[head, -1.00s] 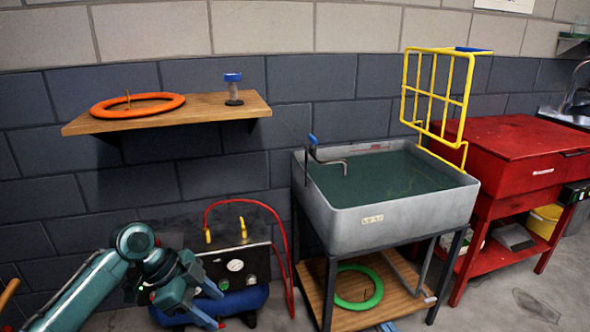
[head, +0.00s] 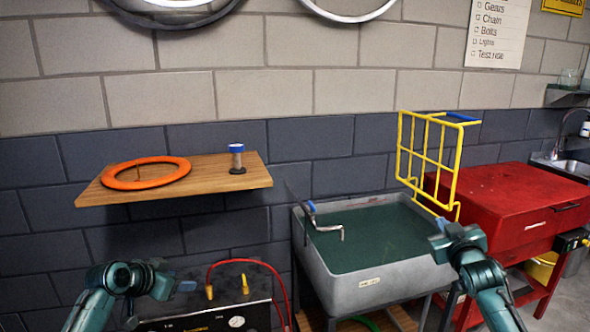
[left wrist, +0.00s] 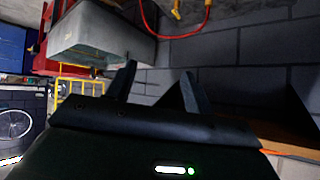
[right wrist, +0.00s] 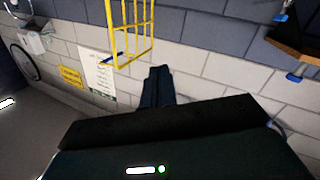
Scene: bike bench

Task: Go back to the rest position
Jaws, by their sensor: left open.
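My left gripper (head: 184,286) is at the lower left of the head view, in front of the air compressor. In the left wrist view its two fingers (left wrist: 160,88) stand apart with nothing between them. My right gripper (head: 440,238) is at the right of the head view, in front of the red cabinet and near the yellow rack's foot. In the right wrist view its fingers (right wrist: 158,82) are together, with nothing seen held.
A wooden shelf (head: 225,187) holds an orange ring (head: 125,184) and a blue-capped post (head: 237,160). A grey water basin (head: 345,283) stands mid-right, with a yellow rack (head: 401,150) and red cabinet (head: 520,190) beside it. The compressor (head: 210,318) is below the shelf.

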